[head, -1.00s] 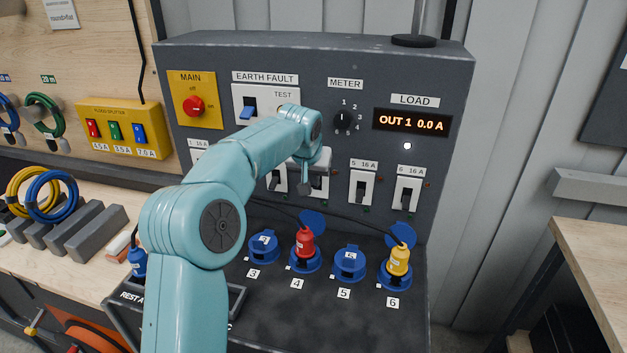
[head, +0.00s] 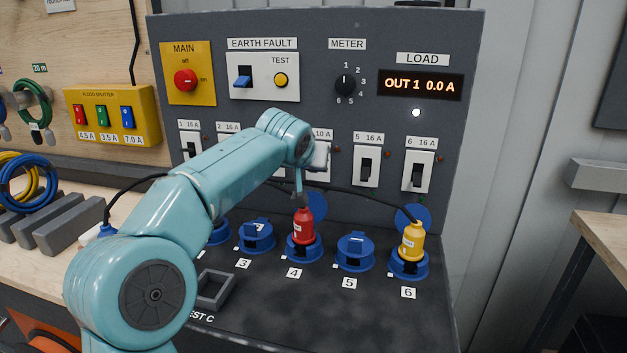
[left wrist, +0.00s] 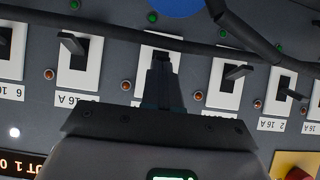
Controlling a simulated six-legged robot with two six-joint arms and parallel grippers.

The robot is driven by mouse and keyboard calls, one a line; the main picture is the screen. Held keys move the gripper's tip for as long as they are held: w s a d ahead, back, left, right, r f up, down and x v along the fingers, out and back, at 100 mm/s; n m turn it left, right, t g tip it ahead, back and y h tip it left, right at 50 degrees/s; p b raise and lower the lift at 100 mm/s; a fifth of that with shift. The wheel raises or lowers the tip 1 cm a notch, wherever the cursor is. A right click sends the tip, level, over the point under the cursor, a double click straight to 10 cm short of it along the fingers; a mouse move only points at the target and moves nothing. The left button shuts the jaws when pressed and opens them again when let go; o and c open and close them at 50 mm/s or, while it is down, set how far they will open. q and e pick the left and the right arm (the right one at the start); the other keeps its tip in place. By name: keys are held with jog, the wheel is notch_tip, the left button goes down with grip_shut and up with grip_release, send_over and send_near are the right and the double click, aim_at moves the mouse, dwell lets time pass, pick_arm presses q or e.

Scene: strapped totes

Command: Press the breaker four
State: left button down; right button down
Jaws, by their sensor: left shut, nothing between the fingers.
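Breaker four (head: 320,165) is a white switch on the grey panel, labelled 10 A and partly hidden behind my arm in the head view. Its white plate (left wrist: 161,42) shows beyond my fingers in the left wrist view, with the panel upside down. My left gripper (head: 298,193) is shut and empty, in front of breaker four's lower part. In the left wrist view its fingertips (left wrist: 161,62) overlap the middle of the plate and hide the lever. I cannot tell whether they touch it or how the lever stands. My right gripper is not in view.
Breaker five (head: 366,166) and breaker six (head: 418,172) stand right of it; breaker three (left wrist: 230,83) is on its other side. Below, a red plug (head: 302,224) and a yellow plug (head: 412,241) sit in sockets. A black cable (head: 350,191) crosses near my fingers.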

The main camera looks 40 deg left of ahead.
pick_arm(q)
jog(key=shift+w+p, duration=0.1)
jog(key=shift+p, duration=0.45)
jog(key=shift+r+p, duration=0.75)
jog(key=shift+r, duration=0.05)
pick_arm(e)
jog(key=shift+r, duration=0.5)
